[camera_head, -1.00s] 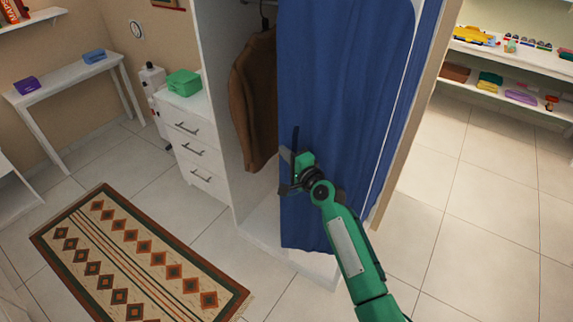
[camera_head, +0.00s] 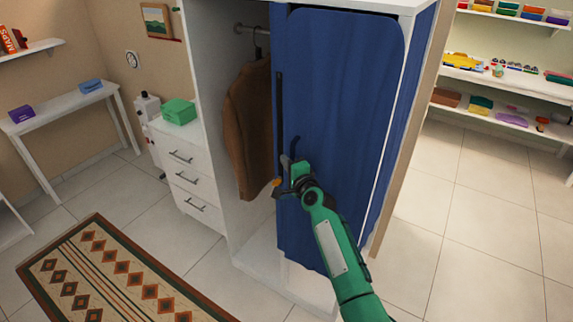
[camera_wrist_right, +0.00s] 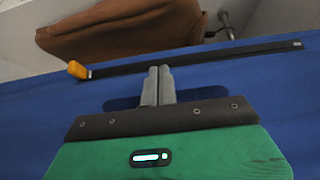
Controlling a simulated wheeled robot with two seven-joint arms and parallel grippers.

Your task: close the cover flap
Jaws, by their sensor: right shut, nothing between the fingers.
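The blue cover flap (camera_head: 340,120) hangs over the right part of the wardrobe front, leaving the left part open. A dark strip with an orange pull tab (camera_head: 277,183) at its lower end runs along the flap's left edge; the tab also shows in the right wrist view (camera_wrist_right: 78,70). My right gripper (camera_head: 287,168) is in front of the flap near that edge, to the right of the strip. In the right wrist view its fingers (camera_wrist_right: 159,72) are together and empty, pointing toward the strip, the tab to their left. My left gripper is not in view.
A brown jacket (camera_head: 247,130) hangs inside the open left part of the wardrobe (camera_head: 212,60). A white drawer unit (camera_head: 185,165) with a green box (camera_head: 179,111) stands left of it. A patterned rug (camera_head: 110,280) lies on the floor in front.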

